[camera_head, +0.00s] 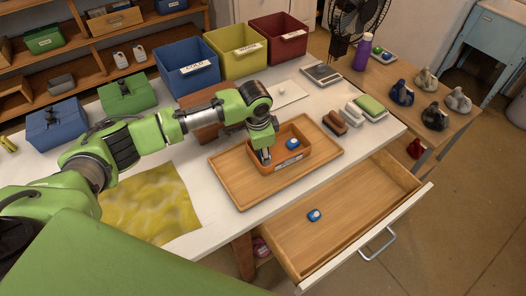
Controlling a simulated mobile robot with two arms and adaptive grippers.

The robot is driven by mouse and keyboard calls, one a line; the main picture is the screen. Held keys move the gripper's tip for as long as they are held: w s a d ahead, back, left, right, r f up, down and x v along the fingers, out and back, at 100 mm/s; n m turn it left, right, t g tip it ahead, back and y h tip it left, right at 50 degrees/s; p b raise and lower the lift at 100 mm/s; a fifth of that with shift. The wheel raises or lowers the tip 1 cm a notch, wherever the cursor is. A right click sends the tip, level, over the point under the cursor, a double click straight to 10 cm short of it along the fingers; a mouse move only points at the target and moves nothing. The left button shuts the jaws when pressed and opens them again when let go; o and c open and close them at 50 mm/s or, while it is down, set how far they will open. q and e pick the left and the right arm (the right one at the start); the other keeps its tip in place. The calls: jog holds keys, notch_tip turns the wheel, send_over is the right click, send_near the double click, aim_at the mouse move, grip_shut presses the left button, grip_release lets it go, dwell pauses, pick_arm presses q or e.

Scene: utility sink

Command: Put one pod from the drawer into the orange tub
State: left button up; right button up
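The orange tub (296,163) stands on a wooden tray (228,174) on the white table. A blue pod (292,143) is inside the tub, toward its right back side. The drawer (352,205) is pulled open below the table's front edge. Another blue pod (314,215) with a white patch lies on the drawer floor, toward its left end. My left gripper (265,156) points down at the left part of the tub, apart from the pod there. Its fingertips are small and partly hidden, so I cannot tell their opening. My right gripper is not in view.
Blue (187,65), yellow and red bins stand at the table's back. Brushes and a green sponge (371,105) lie on the right side. A yellow cloth (150,207) lies at the front left. A side table at right holds several dark and beige items.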

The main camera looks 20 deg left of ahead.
pick_arm(q)
jog(key=o, duration=0.9)
jog(key=shift+s+f, duration=0.4)
jog(key=shift+f, duration=0.2)
jog(key=shift+w+f, duration=0.15)
notch_tip(320, 180, up, 14)
jog(key=s+b, duration=0.1)
jog(key=shift+s+a+f+b, duration=0.15)
jog(key=shift+s+f+b, duration=0.1)
jog(key=shift+b, duration=0.15)
